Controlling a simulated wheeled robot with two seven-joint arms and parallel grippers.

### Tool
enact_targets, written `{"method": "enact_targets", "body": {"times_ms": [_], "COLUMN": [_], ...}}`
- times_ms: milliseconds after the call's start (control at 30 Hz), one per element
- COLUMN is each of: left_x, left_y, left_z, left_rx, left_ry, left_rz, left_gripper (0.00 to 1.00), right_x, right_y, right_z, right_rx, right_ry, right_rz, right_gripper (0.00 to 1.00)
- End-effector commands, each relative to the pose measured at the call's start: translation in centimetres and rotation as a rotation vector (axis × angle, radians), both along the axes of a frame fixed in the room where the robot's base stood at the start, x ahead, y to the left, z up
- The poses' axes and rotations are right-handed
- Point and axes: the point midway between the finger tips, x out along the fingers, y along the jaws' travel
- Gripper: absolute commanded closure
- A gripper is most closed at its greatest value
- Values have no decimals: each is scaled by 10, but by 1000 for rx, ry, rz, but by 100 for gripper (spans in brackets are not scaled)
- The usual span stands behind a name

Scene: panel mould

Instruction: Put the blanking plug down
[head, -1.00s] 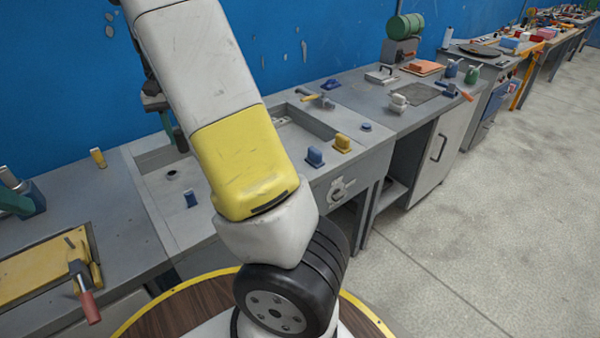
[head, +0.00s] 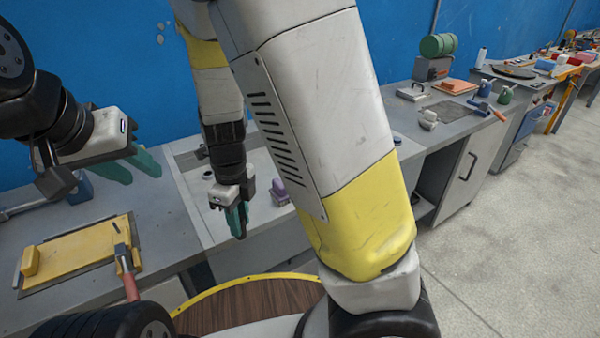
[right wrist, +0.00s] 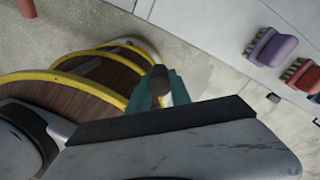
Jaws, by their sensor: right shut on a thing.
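My right gripper (head: 238,220) hangs in front of the bench edge in the head view, fingers pointing down. In the right wrist view its teal fingers (right wrist: 146,98) are shut on a small piece with a dark rounded end, the blanking plug (right wrist: 159,76). The plug is clear of any surface there, over the floor area; in the head view the fingers hide it. My left gripper (head: 130,167) is at the left over the bench, its two teal fingers apart and nothing visible between them.
A yellow plate (head: 80,255) and a red-handled tool (head: 127,272) lie at the left. My right arm hides the bench's middle.

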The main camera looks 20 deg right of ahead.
Motion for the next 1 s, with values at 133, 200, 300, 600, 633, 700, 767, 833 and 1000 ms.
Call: {"method": "enact_targets", "body": {"times_ms": [133, 200, 300, 600, 633, 700, 767, 833, 1000], "left_x": [0, 0, 0, 0, 0, 0, 0, 0, 0], "left_y": [0, 0, 0, 0, 0, 0, 0, 0, 0], "left_z": [0, 0, 0, 0, 0, 0, 0, 0, 0], "left_rx": [0, 0, 0, 0, 0, 0, 0, 0, 0], "left_ry": [0, 0, 0, 0, 0, 0, 0, 0, 0], "left_rz": [0, 0, 0, 0, 0, 0, 0, 0, 0], "left_gripper": [64, 64, 64, 64, 64, 64, 64, 64, 64], "right_x": [-23, -28, -26, 45, 53, 71, 86, 100, 118], "right_y": [4, 4, 3, -1, -2, -2, -2, -3, -3], "right_z": [-7, -9, -11, -18, -19, -20, -22, -23, -24], "right_rx": [-8, -9, -11, -12, -13, -13, -12, -11, -11], "right_ry": [0, -1, -3, -5, -4, -4, -4, -4, -3], "right_rz": [-181, -234, -275, -283, -283, -280, -280, -279, -277], "right_gripper": [100, 100, 100, 100, 100, 100, 100, 100, 100]}}
